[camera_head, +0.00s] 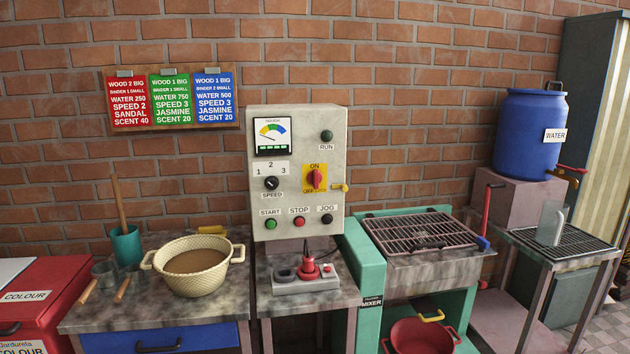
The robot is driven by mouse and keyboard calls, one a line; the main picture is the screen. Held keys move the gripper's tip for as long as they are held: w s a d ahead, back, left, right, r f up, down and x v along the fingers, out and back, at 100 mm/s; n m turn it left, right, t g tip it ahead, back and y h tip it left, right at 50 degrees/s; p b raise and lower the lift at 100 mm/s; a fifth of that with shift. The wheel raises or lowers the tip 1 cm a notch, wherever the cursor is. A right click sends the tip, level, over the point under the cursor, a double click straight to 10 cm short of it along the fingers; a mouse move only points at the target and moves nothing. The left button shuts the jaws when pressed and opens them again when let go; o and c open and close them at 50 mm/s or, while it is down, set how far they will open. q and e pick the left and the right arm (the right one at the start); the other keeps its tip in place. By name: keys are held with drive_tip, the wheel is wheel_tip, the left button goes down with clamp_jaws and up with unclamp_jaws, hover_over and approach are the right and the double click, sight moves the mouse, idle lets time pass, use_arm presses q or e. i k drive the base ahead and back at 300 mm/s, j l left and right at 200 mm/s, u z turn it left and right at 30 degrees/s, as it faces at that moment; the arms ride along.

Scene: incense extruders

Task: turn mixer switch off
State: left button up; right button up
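The red handle looks roughly upright, toward ON, but the exact angle is hard to tell. The RUN lamp (326,136) looks dark green. Below are a SPEED knob (271,183) and the START (270,224), STOP (299,222) and JOG (327,219) buttons. The teal mixer (366,262), labelled MIXER, stands right of the panel. Neither of my grippers is in view.
A cream pot (195,262) of brown mix stands on the left table. A metal grate (418,231) covers the mixer. A blue water barrel (529,134) stands at right.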

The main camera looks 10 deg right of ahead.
sight(314, 177)
drive_tip(key=i+l, duration=0.15)
drive_tip(key=l, duration=0.2)
drive_tip(key=i+l+u, duration=0.15)
drive_tip(key=l, duration=0.5)
drive_tip(key=i+l+u, duration=0.1)
drive_tip(key=l, duration=0.25)
drive_tip(key=i, duration=0.05)
